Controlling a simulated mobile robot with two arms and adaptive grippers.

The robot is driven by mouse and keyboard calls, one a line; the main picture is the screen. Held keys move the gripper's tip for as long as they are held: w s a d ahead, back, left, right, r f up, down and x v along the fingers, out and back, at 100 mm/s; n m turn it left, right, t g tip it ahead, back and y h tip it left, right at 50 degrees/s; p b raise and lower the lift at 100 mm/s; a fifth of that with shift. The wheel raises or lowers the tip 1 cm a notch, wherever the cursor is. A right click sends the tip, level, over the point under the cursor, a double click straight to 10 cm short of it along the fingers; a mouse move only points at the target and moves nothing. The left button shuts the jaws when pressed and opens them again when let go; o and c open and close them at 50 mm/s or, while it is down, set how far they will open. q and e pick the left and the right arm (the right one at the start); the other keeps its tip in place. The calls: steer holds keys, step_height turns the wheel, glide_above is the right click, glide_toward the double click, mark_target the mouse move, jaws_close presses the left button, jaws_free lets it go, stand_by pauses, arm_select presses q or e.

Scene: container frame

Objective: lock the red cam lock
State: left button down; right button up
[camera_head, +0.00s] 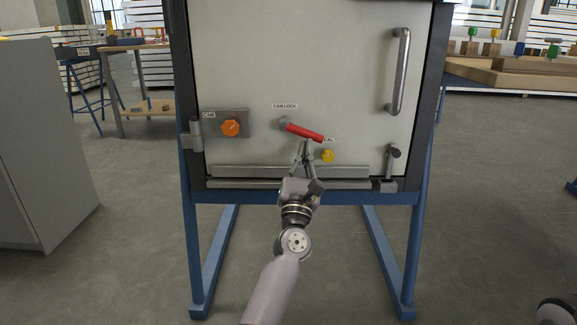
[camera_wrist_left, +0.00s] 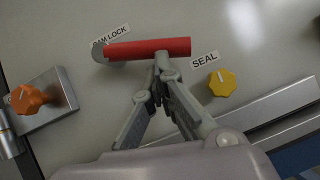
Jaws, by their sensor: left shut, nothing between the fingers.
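The red cam lock handle (camera_head: 304,132) is on the pale container door, below the CAM LOCK label. It extends from its grey round pivot (camera_head: 284,122) to the right and slightly downward. In the left wrist view the red handle (camera_wrist_left: 150,48) lies across the top, its pivot at the left end. My left gripper (camera_head: 305,144) is shut with nothing between its fingers. Its fingertips (camera_wrist_left: 162,60) are just below the middle of the handle, at or very close to its lower edge; I cannot tell if they touch. My right gripper is not in view.
An orange knob (camera_head: 231,128) on a metal plate is to the left. A yellow knob (camera_head: 328,156) by the SEAL label is right of the gripper. A vertical door handle (camera_head: 399,72), a small latch (camera_head: 393,160) and a horizontal rail (camera_head: 290,171) are also on the door.

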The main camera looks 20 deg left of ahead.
arm_select(q)
steer(key=shift+w+d+r, duration=0.15)
steer(key=shift+d+r, duration=0.3)
steer(key=shift+r, duration=0.2)
steer(key=shift+d+r, duration=0.1)
steer(key=shift+d, duration=0.05)
stand_by(0.5)
steer(key=v, duration=1.2)
